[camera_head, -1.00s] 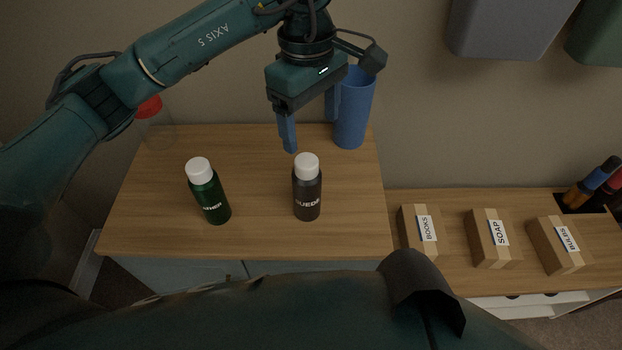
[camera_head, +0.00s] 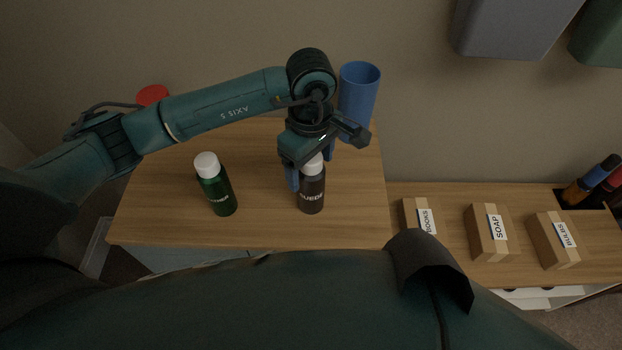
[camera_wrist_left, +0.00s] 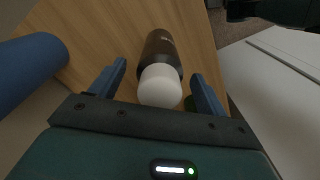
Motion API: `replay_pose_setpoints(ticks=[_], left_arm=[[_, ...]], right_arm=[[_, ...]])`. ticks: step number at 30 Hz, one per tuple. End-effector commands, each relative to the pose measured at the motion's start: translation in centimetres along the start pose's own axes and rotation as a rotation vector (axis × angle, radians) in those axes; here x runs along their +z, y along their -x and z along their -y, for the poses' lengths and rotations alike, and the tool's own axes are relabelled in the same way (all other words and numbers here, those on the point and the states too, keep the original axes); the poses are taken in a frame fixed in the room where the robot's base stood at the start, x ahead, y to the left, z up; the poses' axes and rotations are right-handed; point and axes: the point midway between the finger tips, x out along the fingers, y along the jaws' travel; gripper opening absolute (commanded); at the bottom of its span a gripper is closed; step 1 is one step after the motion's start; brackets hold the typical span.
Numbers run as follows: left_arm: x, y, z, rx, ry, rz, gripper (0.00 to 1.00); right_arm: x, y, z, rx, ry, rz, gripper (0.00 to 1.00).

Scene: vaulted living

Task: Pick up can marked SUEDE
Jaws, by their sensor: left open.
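The SUEDE can (camera_head: 311,194) is dark grey with a white cap and stands upright on the wooden cabinet top. My left gripper (camera_head: 311,172) is open around its upper part in the head view, and partly hides the cap. In the left wrist view the can (camera_wrist_left: 161,50) and its white cap lie between the two blue fingers of my left gripper (camera_wrist_left: 158,88), with a gap on each side. A green can (camera_head: 217,190) with a white cap stands to the left; its label is hard to read. My right gripper is not seen.
A blue cup (camera_head: 358,92) stands behind the SUEDE can, close to my left wrist. A red-lidded jar (camera_head: 152,95) is behind my left arm. Boxes marked BOOKS (camera_head: 419,216), SOAP (camera_head: 490,232) and another (camera_head: 556,240) sit on the lower right surface.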

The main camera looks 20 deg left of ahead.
Motion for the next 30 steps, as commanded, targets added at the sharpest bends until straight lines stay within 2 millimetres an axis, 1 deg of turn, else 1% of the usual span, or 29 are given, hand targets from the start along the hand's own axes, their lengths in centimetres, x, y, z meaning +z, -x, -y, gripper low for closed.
replay_pose_setpoints(ticks=[3, 8, 30], left_arm=[[0.03, -0.52, -0.02, 0.002, -0.001, 0.000, 0.76], [0.04, -0.53, -0.03, 0.002, -0.002, 0.000, 0.76], [0.04, -0.46, -0.03, 0.002, -0.001, 0.000, 0.16]], right_arm=[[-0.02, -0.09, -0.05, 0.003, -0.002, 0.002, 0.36], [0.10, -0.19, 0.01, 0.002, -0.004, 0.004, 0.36], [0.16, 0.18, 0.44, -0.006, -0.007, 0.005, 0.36]])
